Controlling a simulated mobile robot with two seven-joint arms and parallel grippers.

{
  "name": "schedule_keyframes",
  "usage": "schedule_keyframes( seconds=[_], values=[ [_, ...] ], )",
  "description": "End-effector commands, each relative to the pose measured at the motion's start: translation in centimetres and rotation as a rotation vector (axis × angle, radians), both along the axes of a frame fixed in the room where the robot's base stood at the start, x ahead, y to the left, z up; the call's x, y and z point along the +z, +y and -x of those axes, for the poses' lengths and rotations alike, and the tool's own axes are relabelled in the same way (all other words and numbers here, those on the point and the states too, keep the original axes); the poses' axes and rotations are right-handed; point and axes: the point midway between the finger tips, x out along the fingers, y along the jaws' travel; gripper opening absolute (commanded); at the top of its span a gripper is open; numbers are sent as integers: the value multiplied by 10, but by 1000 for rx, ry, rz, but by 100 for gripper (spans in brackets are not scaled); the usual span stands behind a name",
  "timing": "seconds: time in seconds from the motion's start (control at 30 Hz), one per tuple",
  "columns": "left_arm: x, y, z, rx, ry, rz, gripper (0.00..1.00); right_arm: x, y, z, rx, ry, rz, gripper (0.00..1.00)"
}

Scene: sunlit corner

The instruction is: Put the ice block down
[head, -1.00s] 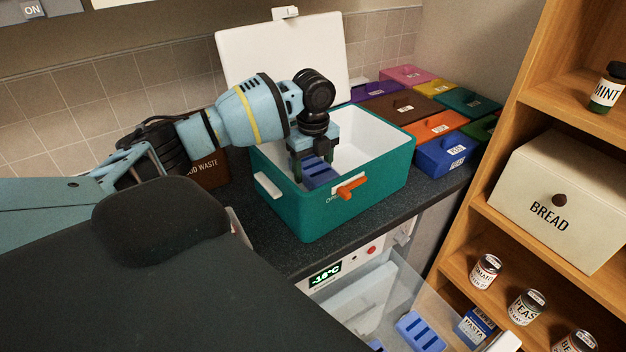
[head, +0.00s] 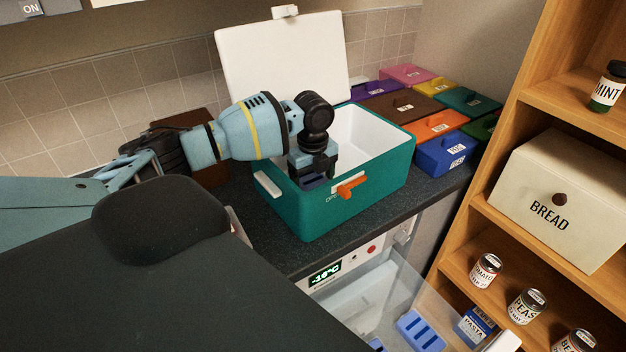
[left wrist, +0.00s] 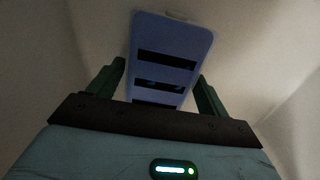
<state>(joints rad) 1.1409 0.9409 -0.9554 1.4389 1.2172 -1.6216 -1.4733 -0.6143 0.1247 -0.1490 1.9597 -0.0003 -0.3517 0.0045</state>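The blue slotted ice block (left wrist: 173,55) lies inside the teal cool box (head: 350,205), against its pale inside in the left wrist view. My right gripper is not in view.
The box's white lid (head: 282,55) stands open behind. Coloured boxes (head: 445,150) crowd the counter to the right. Below, an open clear drawer (head: 370,300) holds more blue blocks (head: 420,331). A wooden shelf (head: 480,260) with a bread bin (head: 553,200) stands at right.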

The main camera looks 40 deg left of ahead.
Motion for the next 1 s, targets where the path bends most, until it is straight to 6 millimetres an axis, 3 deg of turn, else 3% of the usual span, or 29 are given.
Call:
schedule_keyframes(
  seconds=[0.47,1.0],
  values=[
    [9,1,0,1,-2,-2,87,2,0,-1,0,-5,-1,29],
    [106,0,-1,0,-1,-1,87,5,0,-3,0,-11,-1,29]
  ],
)
